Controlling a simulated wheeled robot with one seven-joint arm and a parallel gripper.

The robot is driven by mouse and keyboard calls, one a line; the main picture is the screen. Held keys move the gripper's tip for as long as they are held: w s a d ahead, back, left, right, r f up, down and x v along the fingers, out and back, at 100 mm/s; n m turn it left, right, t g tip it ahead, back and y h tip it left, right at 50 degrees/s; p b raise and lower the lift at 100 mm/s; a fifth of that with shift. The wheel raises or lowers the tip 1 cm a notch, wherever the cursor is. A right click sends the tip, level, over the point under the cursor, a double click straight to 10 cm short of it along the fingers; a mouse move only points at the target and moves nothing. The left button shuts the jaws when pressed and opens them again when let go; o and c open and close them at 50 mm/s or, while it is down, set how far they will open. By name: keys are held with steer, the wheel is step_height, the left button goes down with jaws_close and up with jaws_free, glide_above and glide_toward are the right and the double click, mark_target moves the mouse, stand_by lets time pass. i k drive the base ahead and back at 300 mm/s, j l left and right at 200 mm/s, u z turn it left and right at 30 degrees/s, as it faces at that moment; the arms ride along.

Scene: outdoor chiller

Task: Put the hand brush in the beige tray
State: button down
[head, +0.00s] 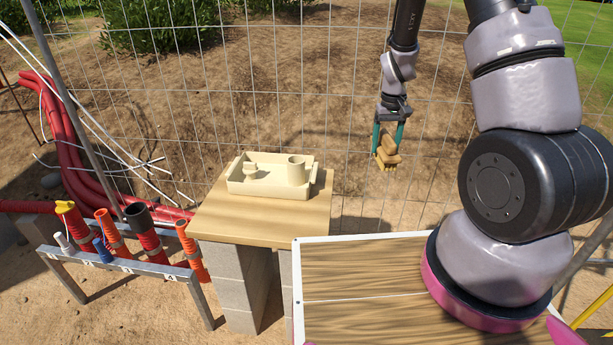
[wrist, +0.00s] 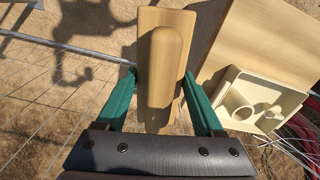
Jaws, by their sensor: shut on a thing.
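My gripper (head: 388,137) has green fingers and is shut on the wooden hand brush (head: 386,152), with the bristles pointing down. The brush hangs in the air to the right of the wooden table. In the wrist view the brush (wrist: 163,68) lies lengthwise between the green fingers (wrist: 160,95), its back and raised handle showing. The beige tray (head: 268,190) sits on the table to the left of my gripper and lower. The tray also shows at the right of the wrist view (wrist: 238,121). It holds a beige cup (head: 296,171) and a small knobbed beige object (head: 250,170).
The wooden tabletop (head: 235,228) rests on grey blocks (head: 240,285). A rack with several orange and red pipes (head: 145,235) stands left of it. A wire fence (head: 330,80) runs behind. Red hoses (head: 75,150) lie at the far left. The tray's middle has some free floor.

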mark_target(274, 179)
steer(key=i+j+z, duration=0.1)
steer(key=j, duration=0.4)
steer(key=i+j+z, duration=0.1)
steer(key=j, duration=0.4)
steer(key=i+j, duration=0.2)
steer(key=j, duration=0.35)
steer(key=i+j+z, duration=0.15)
steer(key=j, duration=0.35)
